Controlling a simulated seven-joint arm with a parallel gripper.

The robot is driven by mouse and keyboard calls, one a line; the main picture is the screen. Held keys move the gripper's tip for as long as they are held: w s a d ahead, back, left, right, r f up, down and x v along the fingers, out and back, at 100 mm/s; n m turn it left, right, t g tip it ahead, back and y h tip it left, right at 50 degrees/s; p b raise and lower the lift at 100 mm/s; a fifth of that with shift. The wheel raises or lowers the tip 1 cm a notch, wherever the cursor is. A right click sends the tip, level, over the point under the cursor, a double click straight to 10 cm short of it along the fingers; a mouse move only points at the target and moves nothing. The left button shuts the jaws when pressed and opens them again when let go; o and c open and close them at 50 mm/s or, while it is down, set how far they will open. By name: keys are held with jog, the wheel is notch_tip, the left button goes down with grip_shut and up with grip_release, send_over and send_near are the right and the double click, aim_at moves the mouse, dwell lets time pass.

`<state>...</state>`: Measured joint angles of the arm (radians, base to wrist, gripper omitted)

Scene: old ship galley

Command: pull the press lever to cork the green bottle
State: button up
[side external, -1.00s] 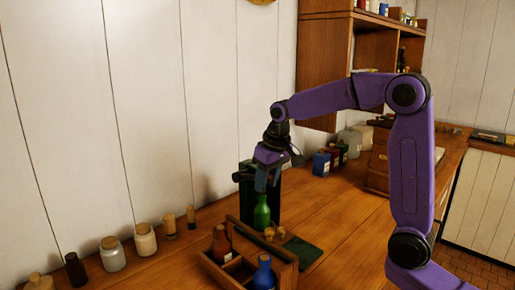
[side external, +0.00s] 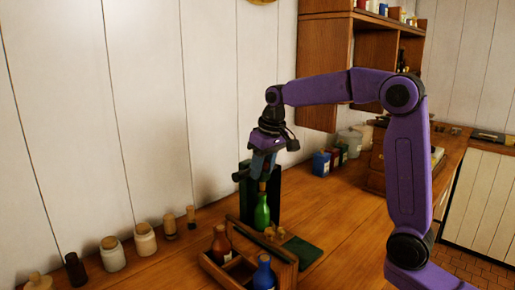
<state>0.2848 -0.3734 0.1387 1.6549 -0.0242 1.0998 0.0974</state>
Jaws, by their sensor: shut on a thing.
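The green bottle (side external: 262,213) stands upright in front of the dark green press (side external: 273,193), near the wall. A tan cork (side external: 262,187) shows at the top of its neck, just below my gripper. My gripper (side external: 262,174) points down in front of the press's upper part and is shut on what looks like the press lever (side external: 240,176). The lever's dark end sticks out to the left of the fingers. The fingers hide the contact itself and part of the lever.
A wooden caddy (side external: 284,267) holds a brown bottle (side external: 221,245) and a blue bottle (side external: 264,273). Small corks (side external: 274,232) lie beside a green mat (side external: 302,251). Several jars line the wall at left. The counter to the right of the mat is clear.

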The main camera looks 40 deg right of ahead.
jog(key=shift+r, duration=0.15)
jog(key=shift+w+r, duration=0.75)
jog(key=shift+r, duration=0.1)
jog(key=o, duration=1)
jog(key=shift+w+r+v, duration=0.1)
jog(key=shift+w+v, duration=0.15)
jog(key=shift+v, duration=0.85)
jog(key=shift+w+r+v, duration=0.1)
jog(key=shift+w+v, duration=0.2)
jog(key=shift+v, duration=0.85)
jog(key=shift+w+v, duration=0.25)
jog(key=shift+v, duration=0.85)
